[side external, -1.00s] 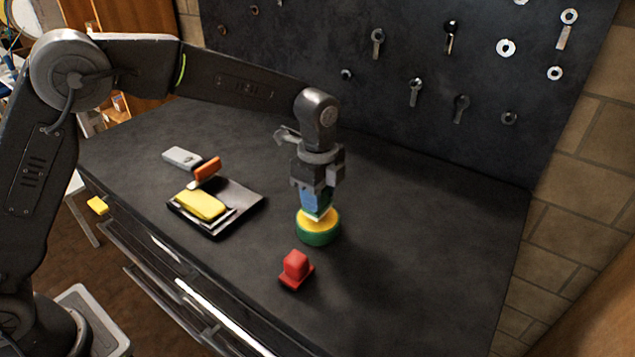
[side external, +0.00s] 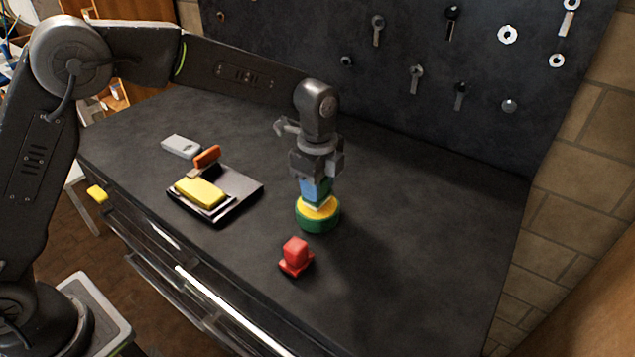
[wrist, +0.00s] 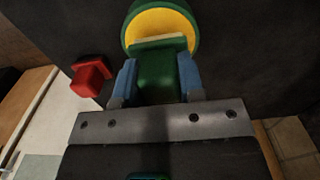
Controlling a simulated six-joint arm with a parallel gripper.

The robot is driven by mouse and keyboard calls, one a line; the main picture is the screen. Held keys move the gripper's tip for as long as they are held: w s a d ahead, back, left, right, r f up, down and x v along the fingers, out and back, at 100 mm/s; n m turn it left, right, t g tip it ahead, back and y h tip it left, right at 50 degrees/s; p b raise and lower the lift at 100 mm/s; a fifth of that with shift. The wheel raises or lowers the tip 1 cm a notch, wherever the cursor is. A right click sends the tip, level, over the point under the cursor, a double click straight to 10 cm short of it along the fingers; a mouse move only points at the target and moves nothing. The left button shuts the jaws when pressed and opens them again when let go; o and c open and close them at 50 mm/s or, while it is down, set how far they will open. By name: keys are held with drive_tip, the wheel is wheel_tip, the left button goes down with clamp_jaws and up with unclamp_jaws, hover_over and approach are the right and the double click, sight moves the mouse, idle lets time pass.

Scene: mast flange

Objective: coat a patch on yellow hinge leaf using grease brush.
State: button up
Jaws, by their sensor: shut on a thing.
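My gripper (side external: 316,190) is shut on a green-handled brush, the grease brush (wrist: 158,80). Its blue fingers press on both sides of the handle. The brush points down, its pale bristle edge (wrist: 158,42) over the yellow inside of a round green pot (side external: 318,222). The pot also shows in the wrist view (wrist: 190,18). I cannot tell how deep the bristles sit. The yellow hinge leaf (side external: 200,192) appears as a yellow block lying on a dark flat tray (side external: 240,189), to the left of the pot. No patch can be made out on it.
An orange piece (side external: 207,157) stands at the tray's back edge. A grey block (side external: 181,146) lies behind the tray. A red block on a base (side external: 296,255) stands in front of the pot. The bench right of the pot is clear. A tool board (side external: 420,50) rises behind.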

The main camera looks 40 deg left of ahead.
drive_tip(key=shift+f, duration=0.6)
idle(1.1)
drive_tip(key=shift+r, duration=3.6)
